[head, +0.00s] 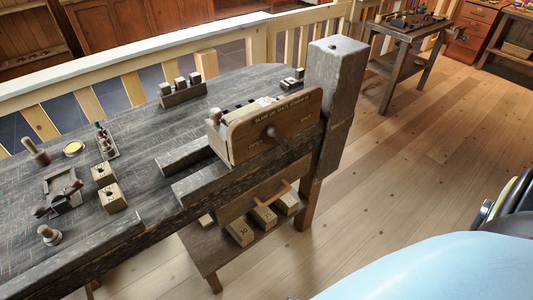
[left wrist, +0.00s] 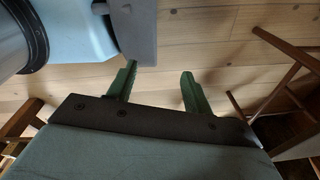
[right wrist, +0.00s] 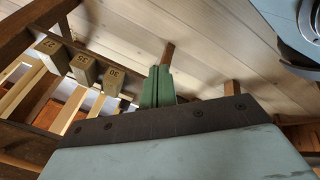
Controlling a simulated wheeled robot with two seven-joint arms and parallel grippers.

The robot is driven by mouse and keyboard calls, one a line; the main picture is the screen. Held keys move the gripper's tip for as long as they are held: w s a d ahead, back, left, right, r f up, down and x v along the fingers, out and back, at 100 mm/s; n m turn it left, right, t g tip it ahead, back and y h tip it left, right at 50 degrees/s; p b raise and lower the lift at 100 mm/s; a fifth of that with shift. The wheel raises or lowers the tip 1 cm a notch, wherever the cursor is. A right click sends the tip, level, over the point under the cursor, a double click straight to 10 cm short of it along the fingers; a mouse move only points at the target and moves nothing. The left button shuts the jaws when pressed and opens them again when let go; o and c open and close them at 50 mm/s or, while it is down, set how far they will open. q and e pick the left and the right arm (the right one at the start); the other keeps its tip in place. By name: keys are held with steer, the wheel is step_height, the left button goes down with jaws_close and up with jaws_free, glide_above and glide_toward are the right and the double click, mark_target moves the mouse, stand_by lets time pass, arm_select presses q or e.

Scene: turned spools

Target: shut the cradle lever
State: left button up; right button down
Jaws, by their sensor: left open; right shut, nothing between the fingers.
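A wooden cradle (head: 62,187) with dark reddish-brown parts at its front sits on the left of the workbench in the head view. Which of those parts is the lever, and whether it is open or shut, is too small to tell. My left gripper (left wrist: 158,88) is open and empty, with the plank floor behind its green fingers. My right gripper (right wrist: 158,88) is shut with nothing between its fingers; a brown wooden piece (right wrist: 168,53) shows just beyond its tips. Neither gripper shows in the head view, and both are away from the cradle.
Numbered blocks (head: 263,217) sit on a low shelf. Floor (head: 400,180) to the right is clear.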

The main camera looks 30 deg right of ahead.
steer(key=w+a+r+n+t+h+b, duration=0.3)
steer(key=w+r+n+t+b, duration=0.3)
steer(key=w+r, duration=1.2)
arm_select(q)
steer(key=w+a+f+b, duration=0.2)
steer(key=a+f, duration=0.2)
steer(key=f, duration=0.3)
steer(key=shift+w+f+y, duration=0.15)
steer(key=shift+f+y, duration=0.2)
steer(key=shift+y, duration=0.05)
arm_select(e)
steer(key=s+d+r+t+h, duration=0.1)
steer(key=d+r+t+h, duration=0.1)
steer(key=r, duration=1)
steer(key=d+r+m+t+h, duration=0.1)
steer(key=d+r+t+h, duration=0.2)
steer(key=r, duration=0.8)
steer(key=shift+s+r+t+h, duration=0.35)
steer(key=shift+r+t+h, duration=0.05)
steer(key=shift+h, duration=0.2)
